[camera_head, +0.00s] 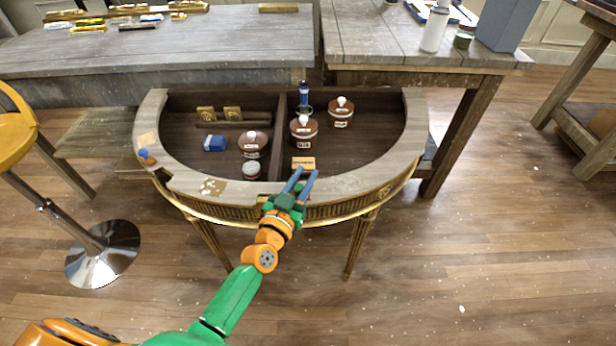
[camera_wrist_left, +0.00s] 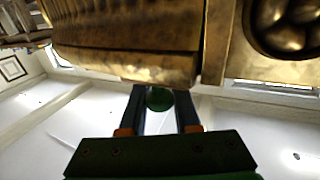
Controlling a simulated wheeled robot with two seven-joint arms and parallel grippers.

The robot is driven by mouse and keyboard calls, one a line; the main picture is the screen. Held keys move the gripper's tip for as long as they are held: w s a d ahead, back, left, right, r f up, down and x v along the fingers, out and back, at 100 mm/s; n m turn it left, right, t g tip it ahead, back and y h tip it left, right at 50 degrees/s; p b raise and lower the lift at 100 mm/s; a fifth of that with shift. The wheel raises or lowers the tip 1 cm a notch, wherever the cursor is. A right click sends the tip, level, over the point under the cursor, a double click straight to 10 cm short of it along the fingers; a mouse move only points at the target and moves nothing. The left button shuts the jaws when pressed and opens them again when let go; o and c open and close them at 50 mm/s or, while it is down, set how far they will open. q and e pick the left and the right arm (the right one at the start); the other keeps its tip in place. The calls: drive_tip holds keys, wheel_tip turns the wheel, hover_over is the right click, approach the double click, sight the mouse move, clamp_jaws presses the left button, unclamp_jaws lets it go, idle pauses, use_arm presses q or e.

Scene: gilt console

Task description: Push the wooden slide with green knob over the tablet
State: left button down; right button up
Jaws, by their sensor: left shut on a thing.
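My left gripper (camera_head: 302,178) reaches to the front rim of the half-moon gilt console (camera_head: 345,184). In the left wrist view its dark fingers (camera_wrist_left: 160,100) are shut on a round green knob (camera_wrist_left: 159,99), close to the gilt apron (camera_wrist_left: 125,40). The wooden slide itself cannot be made out; the gripper and apron hide that spot. A small tan tablet with dark lettering (camera_head: 303,162) lies inside the console, just behind the fingertips. It looks uncovered. My right gripper is in neither view.
Inside the console stand several lidded brown pots (camera_head: 303,128), a blue block (camera_head: 214,143), a small jar (camera_head: 251,169) and a blue bottle (camera_head: 304,94). A divider (camera_head: 278,140) splits it. Another knob (camera_head: 146,156) sits on the left rim. A stool (camera_head: 100,252) stands left.

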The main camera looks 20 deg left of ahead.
sight(279, 187)
use_arm(q)
drive_tip(key=a, duration=0.1)
drive_tip(key=s+a, duration=0.1)
drive_tip(key=a, duration=0.3)
drive_tip(key=shift+s+a+f, duration=0.15)
drive_tip(key=shift+s+a, duration=0.1)
drive_tip(key=shift+s, duration=0.05)
drive_tip(key=shift+d, duration=0.1)
drive_tip(key=c, duration=1)
unclamp_jaws()
drive_tip(key=o, duration=0.3)
drive_tip(key=shift+o, duration=0.2)
drive_tip(key=shift+a, duration=0.3)
drive_tip(key=shift+s+a, duration=0.2)
drive_tip(key=shift+s, duration=1.6)
drive_tip(key=shift+s+a, duration=0.15)
drive_tip(key=shift+s, duration=1.6)
